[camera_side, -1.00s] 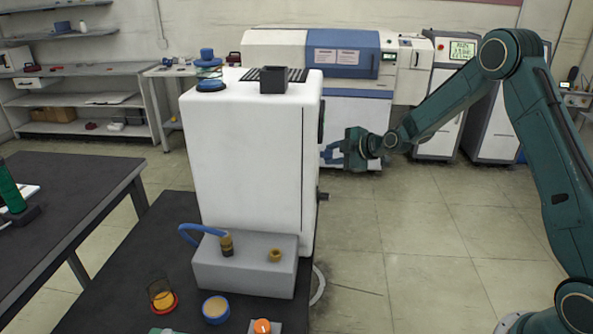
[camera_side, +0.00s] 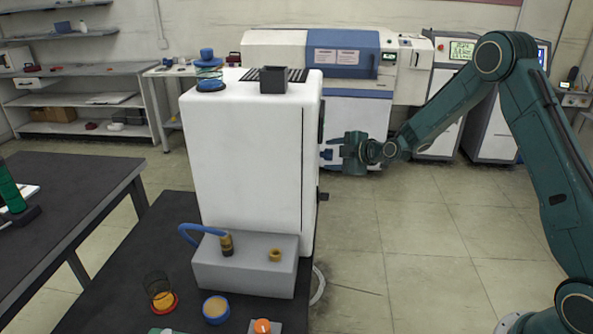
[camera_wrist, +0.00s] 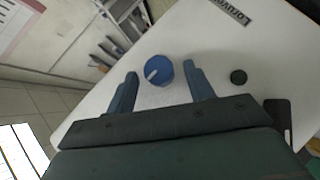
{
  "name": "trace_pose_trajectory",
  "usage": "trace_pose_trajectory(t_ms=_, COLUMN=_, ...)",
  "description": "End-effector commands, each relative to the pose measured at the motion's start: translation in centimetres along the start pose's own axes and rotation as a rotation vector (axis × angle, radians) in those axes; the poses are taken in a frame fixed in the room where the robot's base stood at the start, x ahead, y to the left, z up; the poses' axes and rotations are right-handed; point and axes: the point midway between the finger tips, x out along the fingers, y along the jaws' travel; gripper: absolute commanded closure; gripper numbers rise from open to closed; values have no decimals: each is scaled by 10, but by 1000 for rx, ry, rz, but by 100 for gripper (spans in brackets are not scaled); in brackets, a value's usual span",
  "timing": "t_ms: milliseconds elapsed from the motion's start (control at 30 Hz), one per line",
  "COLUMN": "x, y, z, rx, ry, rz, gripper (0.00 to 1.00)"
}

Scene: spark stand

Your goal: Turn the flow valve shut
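The flow valve appears to be the round blue knob with a pale pointer bar (camera_wrist: 158,71) on the white panel in the wrist view. The pointer slants down to the left in that picture. My gripper (camera_wrist: 160,88) is open, with one blue finger on each side of the knob and a clear gap to both. I cannot tell how far the fingertips are from the panel. In the side view my gripper (camera_side: 330,155) is close to the right face of the white machine (camera_side: 250,150); the knob is hidden there.
The machine stands on a dark table (camera_side: 110,310). The floor to the right is free.

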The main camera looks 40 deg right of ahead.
Motion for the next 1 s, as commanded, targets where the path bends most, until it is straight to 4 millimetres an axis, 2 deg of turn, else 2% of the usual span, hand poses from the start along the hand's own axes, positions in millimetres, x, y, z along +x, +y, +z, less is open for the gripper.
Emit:
trace_pose_trajectory(t_ms=467, x=-8, y=1, z=1, rx=1, ry=-2, rz=0, gripper=47)
trace_pose_trajectory(t_ms=667, x=-26, y=1, z=1, rx=1, ry=-4, rz=1, gripper=47)
trace_pose_trajectory(t_ms=1000, x=-76, y=1, z=1, rx=2, ry=-4, rz=1, gripper=47)
